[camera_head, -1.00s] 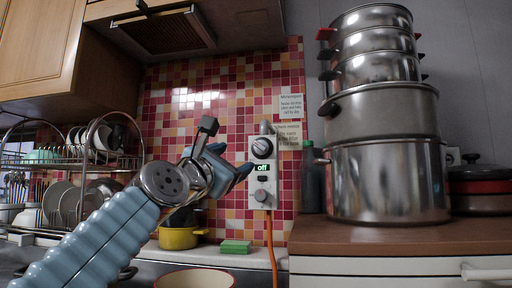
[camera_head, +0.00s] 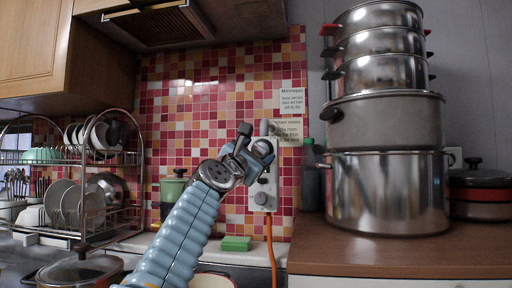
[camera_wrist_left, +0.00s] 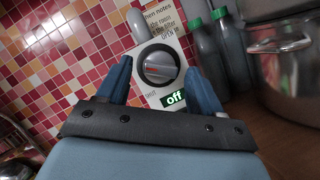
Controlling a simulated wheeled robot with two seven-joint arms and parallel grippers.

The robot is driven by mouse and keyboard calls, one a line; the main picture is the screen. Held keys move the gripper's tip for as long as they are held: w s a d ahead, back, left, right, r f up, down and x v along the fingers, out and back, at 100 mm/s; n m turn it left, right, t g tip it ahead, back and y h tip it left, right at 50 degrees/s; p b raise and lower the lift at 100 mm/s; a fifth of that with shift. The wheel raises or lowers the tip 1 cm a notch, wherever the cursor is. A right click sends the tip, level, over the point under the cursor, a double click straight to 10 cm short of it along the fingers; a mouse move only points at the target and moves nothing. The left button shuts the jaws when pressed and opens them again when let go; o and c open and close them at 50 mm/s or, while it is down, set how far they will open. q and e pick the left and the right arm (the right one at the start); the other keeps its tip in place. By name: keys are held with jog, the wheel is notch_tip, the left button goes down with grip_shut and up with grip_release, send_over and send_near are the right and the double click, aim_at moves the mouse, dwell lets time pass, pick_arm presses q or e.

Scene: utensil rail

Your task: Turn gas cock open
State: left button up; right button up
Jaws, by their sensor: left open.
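The gas cock is a pale box (camera_head: 273,187) on the tiled wall, with an orange hose below it. Its round grey dial (camera_wrist_left: 158,65) faces the left wrist view, with a lit "off" display (camera_wrist_left: 175,98) under it. A grey lever-like part (camera_wrist_left: 137,25) stands above the dial. My left gripper (camera_head: 259,155) is in front of the upper box and partly hides it in the head view. In the left wrist view its blue fingers (camera_wrist_left: 158,72) are open, one on each side of the dial. I cannot tell whether they touch it. My right gripper is not in view.
Steel pots (camera_head: 386,190) are stacked on the wooden counter (camera_head: 400,245) to the right. Dark bottles (camera_wrist_left: 230,50) stand beside the box. A green sponge (camera_head: 236,243) lies below, and a dish rack (camera_head: 140,180) stands left. Paper notes (camera_head: 291,101) hang above.

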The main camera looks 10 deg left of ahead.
pick_arm(q)
jog(key=shift+c, duration=0.5)
jog(key=c, duration=0.9)
jog(key=shift+a+r+m+g+h, duration=0.1)
jog(key=shift+m+g+h, duration=0.5)
jog(key=shift+m, duration=1.2)
jog(key=shift+c, duration=0.3)
jog(key=o, duration=1.1)
jog(key=shift+c, duration=0.2)
